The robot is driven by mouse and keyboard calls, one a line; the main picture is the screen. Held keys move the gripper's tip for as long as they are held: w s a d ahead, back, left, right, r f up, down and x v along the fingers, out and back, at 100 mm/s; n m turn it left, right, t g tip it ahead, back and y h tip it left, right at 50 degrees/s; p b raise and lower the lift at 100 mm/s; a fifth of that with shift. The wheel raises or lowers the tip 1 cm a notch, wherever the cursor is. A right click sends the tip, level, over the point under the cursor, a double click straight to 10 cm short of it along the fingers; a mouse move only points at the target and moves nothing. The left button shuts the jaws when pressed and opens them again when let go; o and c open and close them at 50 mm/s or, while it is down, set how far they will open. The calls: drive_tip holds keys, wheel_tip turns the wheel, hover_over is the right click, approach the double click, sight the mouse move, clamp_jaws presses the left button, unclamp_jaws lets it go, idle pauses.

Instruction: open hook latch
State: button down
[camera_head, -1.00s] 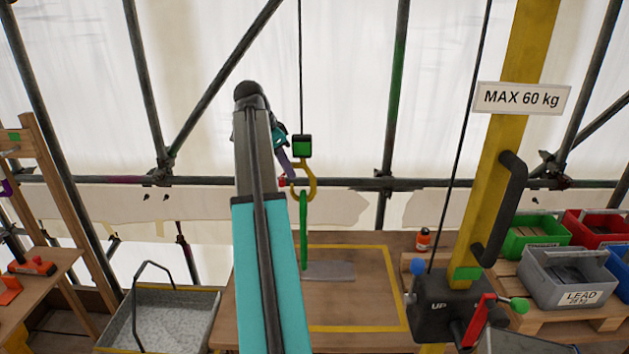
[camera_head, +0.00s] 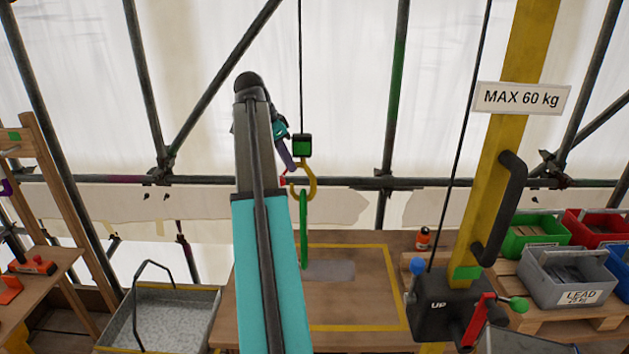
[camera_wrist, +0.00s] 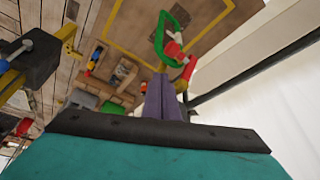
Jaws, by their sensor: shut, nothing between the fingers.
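A yellow hook (camera_head: 313,186) hangs from a block with a green face (camera_head: 302,145) on a thin cable. A green sling (camera_head: 303,228) hangs in the hook. A small red latch piece (camera_head: 284,180) shows at the hook's left side; red parts also show in the wrist view (camera_wrist: 187,70) beside the green sling (camera_wrist: 160,38). My gripper (camera_head: 291,168) has purple fingers, closed together and empty, just above and left of the hook mouth. In the wrist view, the fingertips (camera_wrist: 161,77) are close to the red parts; whether they touch is unclear.
A wooden table (camera_head: 375,285) with a yellow outline lies below the hook. A yellow post (camera_head: 503,130) with a black handle stands at right, near weight bins (camera_head: 565,275). A grey metal tray (camera_head: 175,315) stands at lower left. Scaffold poles cross behind.

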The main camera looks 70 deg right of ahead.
drive_tip(key=shift+s+r, duration=0.15)
drive_tip(key=shift+r, duration=0.75)
drive_tip(key=shift+s+r, duration=0.1)
drive_tip(key=shift+r, duration=0.75)
idle(0.7)
